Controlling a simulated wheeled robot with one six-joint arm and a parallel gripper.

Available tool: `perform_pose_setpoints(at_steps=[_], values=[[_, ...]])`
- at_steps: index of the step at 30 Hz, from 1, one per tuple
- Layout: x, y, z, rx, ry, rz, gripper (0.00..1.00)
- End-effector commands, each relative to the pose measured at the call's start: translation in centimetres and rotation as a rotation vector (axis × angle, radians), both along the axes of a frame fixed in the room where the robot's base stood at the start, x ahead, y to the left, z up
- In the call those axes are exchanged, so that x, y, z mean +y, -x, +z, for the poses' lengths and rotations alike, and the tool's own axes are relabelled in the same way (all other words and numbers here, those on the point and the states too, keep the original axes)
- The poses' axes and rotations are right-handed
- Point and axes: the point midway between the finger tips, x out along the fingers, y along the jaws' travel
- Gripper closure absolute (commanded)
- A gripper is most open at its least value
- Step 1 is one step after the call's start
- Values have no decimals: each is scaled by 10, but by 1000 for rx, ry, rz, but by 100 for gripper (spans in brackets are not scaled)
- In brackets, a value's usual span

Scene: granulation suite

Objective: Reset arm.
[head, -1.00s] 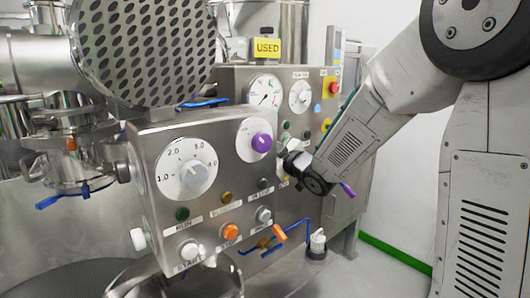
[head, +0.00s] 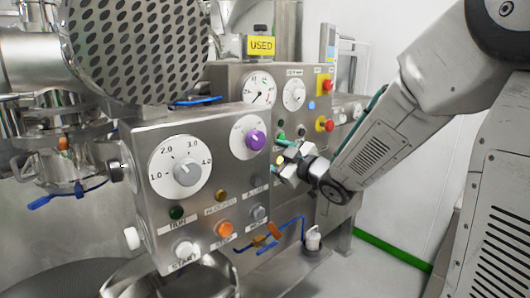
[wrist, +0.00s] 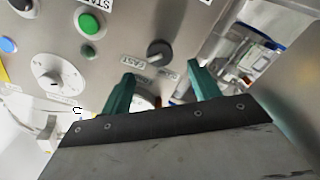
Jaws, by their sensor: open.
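My gripper (head: 281,156) is in front of the rear steel control panel, to the right of the front control box (head: 205,185). In the wrist view its two green fingers (wrist: 162,88) stand apart with nothing held between them. A dark selector knob (wrist: 158,52) with a label reading "FAST" lies beyond the fingertips, and a pale round part shows partly between them. I cannot tell whether the fingers touch the panel. In the head view my arm reaches in from the right.
The front box carries a white dial (head: 182,172), a purple knob (head: 255,139), and an orange STOP button (head: 222,228). Red buttons (head: 325,124) sit on the rear panel. A blue pipe (head: 277,236) runs below. Open floor and white wall lie right.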

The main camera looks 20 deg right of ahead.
Motion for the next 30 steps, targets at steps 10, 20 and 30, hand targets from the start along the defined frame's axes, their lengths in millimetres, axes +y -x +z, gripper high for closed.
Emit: perform_pose_setpoints(at_steps=[10, 20, 30], values=[[-4, 13, 0, 1, 0, 1, 39], [-6, 12, -2, 10, 0, -4, 39], [-70, 31, -83, 468, 12, -358, 39]])
